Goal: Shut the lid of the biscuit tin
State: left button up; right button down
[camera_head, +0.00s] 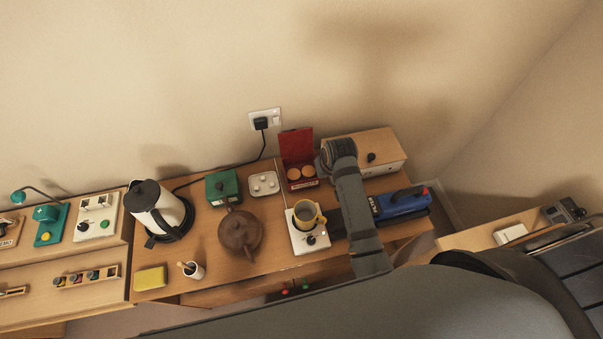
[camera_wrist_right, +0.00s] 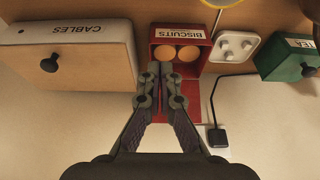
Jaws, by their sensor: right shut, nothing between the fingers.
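The biscuit tin (camera_head: 302,184) is a red box at the back of the desk, with several round biscuits showing inside. Its red lid (camera_head: 296,145) stands open, raised at the wall side. In the right wrist view the tin (camera_wrist_right: 207,53) appears upside down with its BISCUITS label, and the lid (camera_wrist_right: 191,106) lies partly behind my fingers. My right gripper (camera_wrist_right: 160,70) is shut and empty, its tips seen over the tin's left part; contact cannot be told. In the head view my right arm hides the gripper's fingers. My left gripper is out of view.
A CABLES box (camera_wrist_right: 90,48) stands beside the tin. A white tray (camera_head: 264,184) and green TEA box (camera_head: 222,187) are on its other side. A yellow mug (camera_head: 306,213) sits on a white appliance in front. A plug (camera_head: 261,123) and cord are on the wall.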

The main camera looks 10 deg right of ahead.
jog(key=shift+s+f, duration=0.1)
jog(key=shift+s, duration=2)
